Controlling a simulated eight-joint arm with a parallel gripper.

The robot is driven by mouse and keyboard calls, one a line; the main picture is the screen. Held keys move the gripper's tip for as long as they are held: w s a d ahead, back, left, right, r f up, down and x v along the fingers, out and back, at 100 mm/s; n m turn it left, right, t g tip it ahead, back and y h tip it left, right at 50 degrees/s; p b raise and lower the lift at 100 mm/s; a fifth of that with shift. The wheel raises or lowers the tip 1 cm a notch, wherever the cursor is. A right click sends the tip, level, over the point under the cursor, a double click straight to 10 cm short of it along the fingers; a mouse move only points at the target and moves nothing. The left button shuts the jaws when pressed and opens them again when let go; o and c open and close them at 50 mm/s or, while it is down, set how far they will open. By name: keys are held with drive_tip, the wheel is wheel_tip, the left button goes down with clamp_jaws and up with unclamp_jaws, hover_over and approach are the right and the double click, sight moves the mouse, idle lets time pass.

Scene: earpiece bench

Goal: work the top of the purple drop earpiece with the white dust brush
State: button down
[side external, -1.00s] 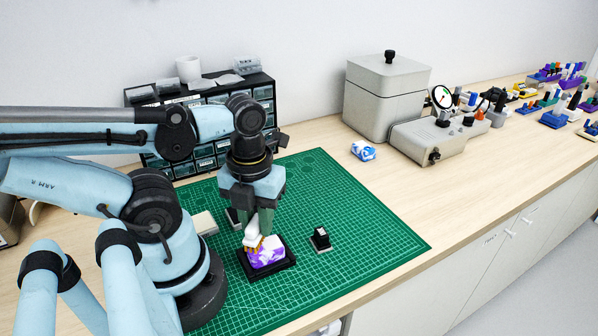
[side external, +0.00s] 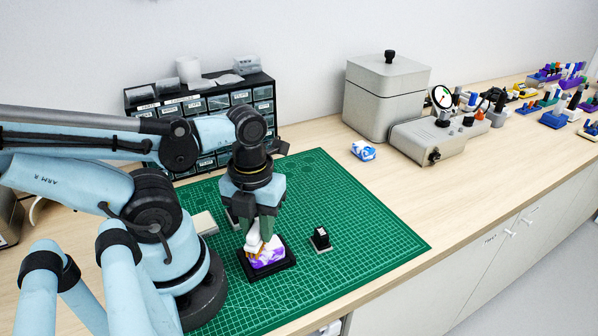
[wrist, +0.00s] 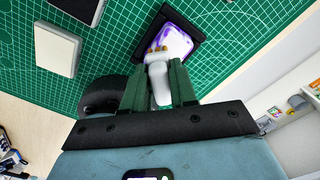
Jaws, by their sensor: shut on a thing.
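The purple and white drop earpiece (side external: 268,257) sits in a black square holder (side external: 286,263) on the green mat. My gripper (side external: 262,225) is shut on the white dust brush (side external: 252,238), above the holder's back-left side. The brush's tan bristles are at the top of the earpiece; I cannot tell how firmly they touch. In the wrist view the brush (wrist: 159,85) lies between the green fingers (wrist: 158,88), with its tip over the near edge of the earpiece (wrist: 172,42).
A blue and white piece (side external: 363,151) lies on the bench before a grey machine (side external: 425,140). Drawers (side external: 215,105) stand behind. The mat's right side is clear.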

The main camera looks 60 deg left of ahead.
drive_tip(key=shift+f, duration=0.25)
drive_tip(key=shift+w+r, duration=0.15)
drive_tip(key=shift+w, duration=2.65)
drive_tip(key=shift+s, duration=0.1)
drive_tip(key=shift+s+f, duration=0.15)
drive_tip(key=shift+s, duration=1.25)
drive_tip(key=shift+s+f, duration=0.1)
drive_tip(key=shift+s, duration=1.25)
